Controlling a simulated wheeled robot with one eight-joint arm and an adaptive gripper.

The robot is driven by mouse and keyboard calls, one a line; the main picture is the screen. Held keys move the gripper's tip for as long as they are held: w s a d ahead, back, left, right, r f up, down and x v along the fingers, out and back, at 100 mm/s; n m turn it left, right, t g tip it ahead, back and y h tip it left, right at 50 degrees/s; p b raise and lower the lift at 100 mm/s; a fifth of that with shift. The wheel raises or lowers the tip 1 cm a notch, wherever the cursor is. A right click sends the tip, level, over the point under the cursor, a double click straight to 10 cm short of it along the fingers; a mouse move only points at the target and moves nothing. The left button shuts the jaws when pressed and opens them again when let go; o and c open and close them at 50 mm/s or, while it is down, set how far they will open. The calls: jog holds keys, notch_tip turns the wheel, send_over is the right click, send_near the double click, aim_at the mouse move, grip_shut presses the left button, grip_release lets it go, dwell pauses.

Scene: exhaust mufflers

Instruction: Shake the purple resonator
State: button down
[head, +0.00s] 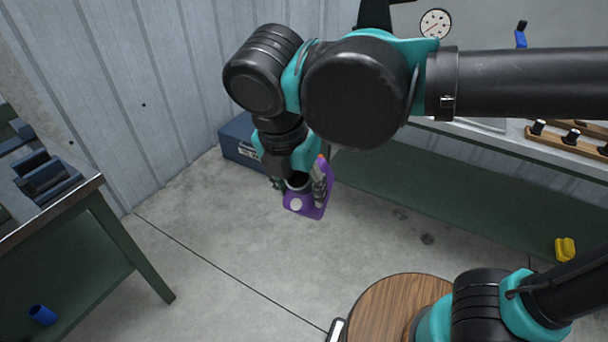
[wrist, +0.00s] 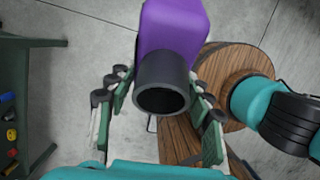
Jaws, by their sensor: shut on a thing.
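The purple resonator (head: 309,204) is held in the air over the concrete floor in the head view. It is a purple body with a dark round pipe end. In the wrist view the purple resonator (wrist: 172,30) points away from me, its open black pipe end facing the camera. My gripper (head: 300,186) is shut on it, with a finger on each side. In the wrist view the fingers of my gripper (wrist: 160,98) flank the pipe end. Part of the resonator is hidden behind the fingers in the head view.
A green bench (head: 95,200) with dark parts stands at left, a blue item (head: 42,315) on its lower shelf. A blue box (head: 238,140) sits by the wall. Another workbench (head: 440,190) runs along the right, a yellow item (head: 565,249) on its lower shelf. The middle floor is clear.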

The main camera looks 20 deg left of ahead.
jog(key=s+d+r+n+t+y, duration=0.1)
jog(key=s+d+r+n, duration=0.5)
jog(key=d+n, duration=0.4)
jog(key=s+d+r+n+t+y, duration=0.1)
jog(key=s+d+r+n, duration=0.5)
jog(key=d+n, duration=0.5)
jog(key=shift+s+d+r+n+y, duration=0.15)
jog(key=shift+r+n+y, duration=0.25)
jog(key=shift+n, duration=0.5)
